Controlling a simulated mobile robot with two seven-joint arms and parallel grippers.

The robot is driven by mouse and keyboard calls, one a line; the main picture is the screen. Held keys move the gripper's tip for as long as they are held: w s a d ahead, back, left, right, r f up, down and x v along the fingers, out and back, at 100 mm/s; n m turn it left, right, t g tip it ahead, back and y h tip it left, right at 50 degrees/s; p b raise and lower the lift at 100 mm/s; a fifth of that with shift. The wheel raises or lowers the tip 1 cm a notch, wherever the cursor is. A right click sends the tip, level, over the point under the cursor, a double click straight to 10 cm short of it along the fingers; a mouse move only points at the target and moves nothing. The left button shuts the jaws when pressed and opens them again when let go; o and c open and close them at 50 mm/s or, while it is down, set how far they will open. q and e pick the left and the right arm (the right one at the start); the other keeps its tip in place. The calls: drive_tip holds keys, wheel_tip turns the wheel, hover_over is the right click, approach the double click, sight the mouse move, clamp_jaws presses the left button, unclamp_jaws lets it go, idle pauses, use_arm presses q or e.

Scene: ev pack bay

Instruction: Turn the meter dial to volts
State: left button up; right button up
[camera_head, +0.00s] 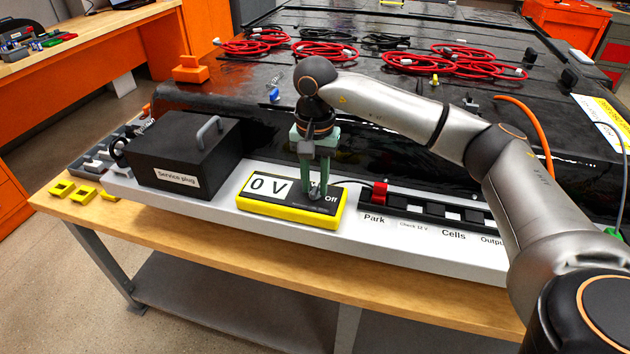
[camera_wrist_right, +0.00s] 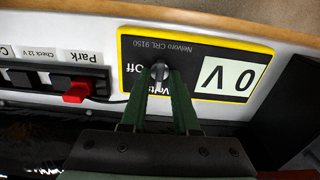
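The meter (camera_head: 285,212) is a yellow-rimmed box with a black face, lying on the white ledge. Its display (camera_head: 268,187) reads 0 V. The small grey dial (camera_wrist_right: 160,72) sits between the printed words Off and Volts; its exact pointing direction is partly hidden by my fingers. My right gripper (camera_head: 318,186) comes down from above with its green fingers either side of the dial and looks shut on it. The fingers also show in the right wrist view (camera_wrist_right: 160,78), partly covering the word Volts. My left gripper is not in view.
A black service plug box (camera_head: 180,160) stands left of the meter. To the right is a switch strip (camera_head: 430,210) with a red switch (camera_head: 380,191) at Park. The black pack behind carries red cable coils (camera_head: 325,51). Yellow pieces (camera_head: 62,188) lie at the bench's left end.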

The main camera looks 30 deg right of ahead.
sight(314, 189)
drive_tip(key=shift+o, duration=0.8)
wheel_tip(314, 189, up, 12)
drive_tip(key=shift+r, duration=0.25)
drive_tip(key=shift+f, duration=0.1)
